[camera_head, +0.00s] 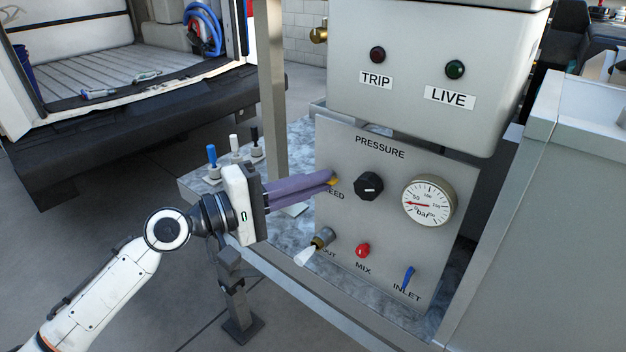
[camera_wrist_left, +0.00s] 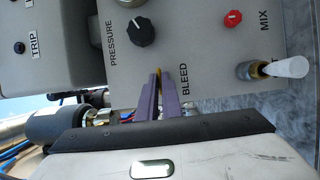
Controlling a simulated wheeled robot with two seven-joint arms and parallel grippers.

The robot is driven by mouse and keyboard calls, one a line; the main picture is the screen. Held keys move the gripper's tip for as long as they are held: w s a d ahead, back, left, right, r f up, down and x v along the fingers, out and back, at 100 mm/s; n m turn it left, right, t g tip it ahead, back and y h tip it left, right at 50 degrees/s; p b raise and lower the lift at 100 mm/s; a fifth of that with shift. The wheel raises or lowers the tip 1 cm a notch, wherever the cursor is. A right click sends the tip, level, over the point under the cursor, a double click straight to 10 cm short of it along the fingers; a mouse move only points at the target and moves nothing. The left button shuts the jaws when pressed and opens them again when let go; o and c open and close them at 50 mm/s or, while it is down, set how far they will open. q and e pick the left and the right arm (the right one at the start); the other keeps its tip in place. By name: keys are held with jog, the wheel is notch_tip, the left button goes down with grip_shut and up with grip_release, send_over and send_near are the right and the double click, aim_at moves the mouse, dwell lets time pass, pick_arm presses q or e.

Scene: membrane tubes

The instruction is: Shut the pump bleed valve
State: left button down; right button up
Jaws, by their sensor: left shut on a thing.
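The grey pump panel (camera_head: 335,150) carries the bleed valve (camera_head: 334,183), of which only a little brass shows at my fingertips, beside the partly covered BLEED label. My left gripper (camera_head: 326,181) reaches in from the left with its two purple fingers closed on the valve at the panel face. In the left wrist view the fingers (camera_wrist_left: 159,85) run up to the panel just left of the BLEED label (camera_wrist_left: 184,79). The valve's handle is mostly hidden between the fingers, so its angle cannot be told. My right gripper is in neither view.
Close by on the panel are a black pressure knob (camera_head: 368,186), a gauge (camera_head: 429,201), a white-tipped outlet valve (camera_head: 306,255), a red mix knob (camera_head: 362,250) and a blue inlet lever (camera_head: 408,276). A metal post (camera_head: 272,110) stands behind my left fingers.

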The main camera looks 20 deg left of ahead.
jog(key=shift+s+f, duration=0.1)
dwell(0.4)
pick_arm(q)
jog(key=c, duration=2.2)
grip_release()
jog(key=shift+d, duration=0.1)
jog(key=shift+o, duration=1.3)
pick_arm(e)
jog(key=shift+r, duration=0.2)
